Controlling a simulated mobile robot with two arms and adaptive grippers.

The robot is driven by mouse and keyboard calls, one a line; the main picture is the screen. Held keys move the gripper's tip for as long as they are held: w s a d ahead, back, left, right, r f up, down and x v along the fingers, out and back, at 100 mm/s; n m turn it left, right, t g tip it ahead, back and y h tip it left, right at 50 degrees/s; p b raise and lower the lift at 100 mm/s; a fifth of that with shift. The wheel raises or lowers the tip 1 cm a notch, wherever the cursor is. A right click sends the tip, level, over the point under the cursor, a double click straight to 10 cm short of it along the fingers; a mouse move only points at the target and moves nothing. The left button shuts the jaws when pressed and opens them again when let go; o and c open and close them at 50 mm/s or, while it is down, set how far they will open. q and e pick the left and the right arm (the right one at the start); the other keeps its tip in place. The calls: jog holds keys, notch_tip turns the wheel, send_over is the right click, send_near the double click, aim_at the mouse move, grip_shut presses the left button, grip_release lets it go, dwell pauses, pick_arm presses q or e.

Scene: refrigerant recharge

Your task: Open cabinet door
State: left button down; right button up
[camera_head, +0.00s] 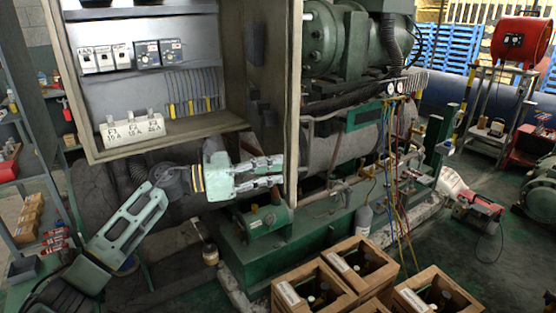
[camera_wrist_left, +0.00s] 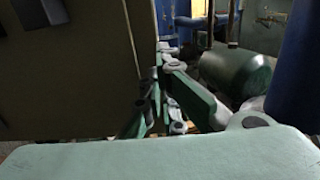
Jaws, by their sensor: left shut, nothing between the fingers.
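The electrical cabinet (camera_head: 165,137) stands open at the upper left, with breakers and wiring showing inside. Its door (camera_head: 293,110) is swung out toward me and shows nearly edge-on, right of the breakers. In the left wrist view the door's inner face (camera_wrist_left: 75,75) fills the left side, with dark boxes at its top. My left gripper (camera_head: 281,172) is shut and empty, pointing right at the lower part of the door. Its fingers (camera_wrist_left: 172,90) are beside the door's free edge in the wrist view; I cannot tell whether they touch it. My right gripper is out of view.
Green compressor machinery (camera_head: 350,40) and pipes fill the space behind and right of the door. A green cylinder (camera_wrist_left: 237,75) is close to the fingers. A shelf (camera_head: 40,185) is at the left.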

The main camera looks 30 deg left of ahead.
pick_arm(q)
jog(key=shift+x, duration=0.85)
jog(key=w+d+n+t+y+p, duration=0.4)
jog(key=w+d+p, duration=0.4)
jog(key=w+d, duration=0.8)
jog(key=shift+w+d+y, duration=0.15)
jog(key=shift+w+y, duration=0.45)
jog(key=shift+w, duration=0.3)
